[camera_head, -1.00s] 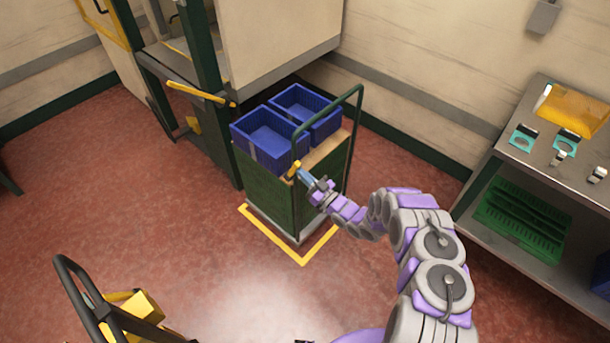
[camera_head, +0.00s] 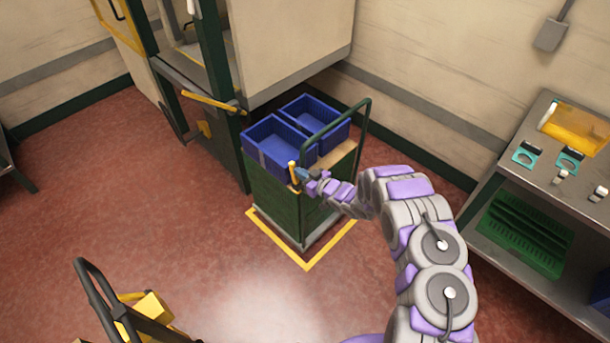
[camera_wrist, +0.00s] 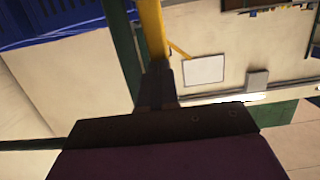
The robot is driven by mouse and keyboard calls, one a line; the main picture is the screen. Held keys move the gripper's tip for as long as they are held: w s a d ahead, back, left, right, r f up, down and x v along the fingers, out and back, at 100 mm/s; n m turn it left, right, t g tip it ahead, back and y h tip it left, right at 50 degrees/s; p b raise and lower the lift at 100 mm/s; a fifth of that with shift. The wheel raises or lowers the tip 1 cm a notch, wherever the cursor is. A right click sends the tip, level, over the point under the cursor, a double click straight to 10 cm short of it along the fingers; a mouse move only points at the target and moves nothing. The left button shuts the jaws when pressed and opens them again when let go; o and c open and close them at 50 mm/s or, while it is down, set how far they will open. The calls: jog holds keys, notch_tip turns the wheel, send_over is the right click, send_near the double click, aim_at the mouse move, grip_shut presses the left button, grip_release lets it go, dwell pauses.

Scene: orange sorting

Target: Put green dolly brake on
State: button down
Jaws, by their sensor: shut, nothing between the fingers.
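The green dolly (camera_head: 275,207) stands inside a yellow floor outline, with a green push handle (camera_head: 368,125) at its right end. A short yellow lever (camera_head: 293,171) stands nearly upright at its near corner; it looks like the brake. My gripper (camera_head: 297,175) is at this lever, shut, coming from the right. In the wrist view a yellow bar (camera_wrist: 151,30) rises just beyond my dark fingertips (camera_wrist: 157,75). I cannot tell whether the fingers touch it. The dolly's wheels are hidden.
Two blue crates (camera_head: 262,158) sit on the dolly. A machine with a yellow bar (camera_head: 210,100) stands behind it. A metal bench (camera_head: 535,165) with a green crate (camera_head: 525,232) is at right. A black-handled yellow cart (camera_head: 125,315) is at lower left. Red floor is clear at left.

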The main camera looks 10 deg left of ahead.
aim_at(294, 166)
jog(key=shift+w+a+r+g+h+p, duration=0.4)
jog(key=shift+w+a+g+h+p, duration=0.1)
jog(key=shift+a+h, duration=0.15)
jog(key=shift+w+a+f+g+h+p, duration=0.15)
jog(key=shift+w+a+g+h+p, duration=0.2)
jog(key=shift+g+h, duration=0.1)
jog(key=shift+w+a+f, duration=0.1)
jog(key=shift+a, duration=0.2)
jog(key=shift+w+a, duration=0.1)
jog(key=shift+r, duration=0.25)
